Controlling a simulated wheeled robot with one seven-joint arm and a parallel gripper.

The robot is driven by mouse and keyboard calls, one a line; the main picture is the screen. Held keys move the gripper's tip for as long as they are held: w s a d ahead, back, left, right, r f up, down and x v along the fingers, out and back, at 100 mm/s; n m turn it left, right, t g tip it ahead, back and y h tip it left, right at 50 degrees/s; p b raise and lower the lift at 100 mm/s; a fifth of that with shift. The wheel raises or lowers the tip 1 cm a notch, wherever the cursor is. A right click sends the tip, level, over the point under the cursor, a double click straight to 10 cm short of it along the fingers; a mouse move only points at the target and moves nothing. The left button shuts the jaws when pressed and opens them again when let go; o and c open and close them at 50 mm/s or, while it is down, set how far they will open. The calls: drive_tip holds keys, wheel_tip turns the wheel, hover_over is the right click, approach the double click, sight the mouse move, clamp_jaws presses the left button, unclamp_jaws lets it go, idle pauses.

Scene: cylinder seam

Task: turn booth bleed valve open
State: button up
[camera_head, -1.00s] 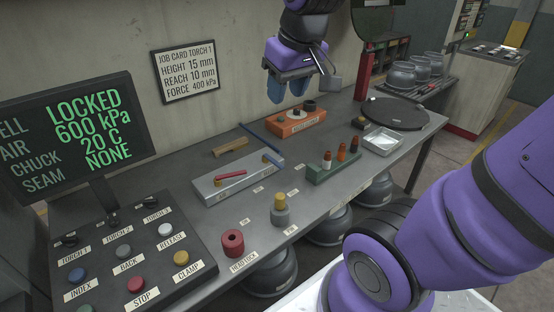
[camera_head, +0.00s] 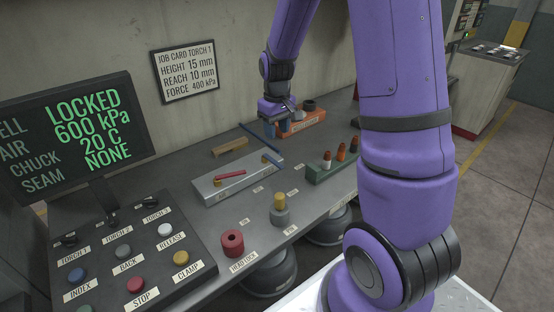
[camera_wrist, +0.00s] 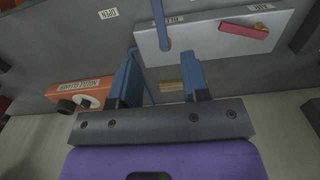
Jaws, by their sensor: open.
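The red lever (camera_wrist: 243,30) is by the AIR label. An OPEN label (camera_wrist: 108,14) is on the bench beside the block. My gripper (camera_head: 270,128) is open and empty, behind the block. In the wrist view its fingers (camera_wrist: 160,80) straddle the lever's line, apart from it.
An orange block (camera_head: 299,124) is just right of my gripper. A wooden piece (camera_head: 231,147) is to the left. A green rack with cones (camera_head: 326,170) is to the right. The control panel (camera_head: 115,255) is at front left.

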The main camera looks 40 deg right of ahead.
sight(277, 163)
wheel_tip(277, 163, down, 11)
drive_tip(key=shift+f, duration=0.1)
idle(0.5)
drive_tip(key=shift+c, duration=0.2)
clamp_jaws()
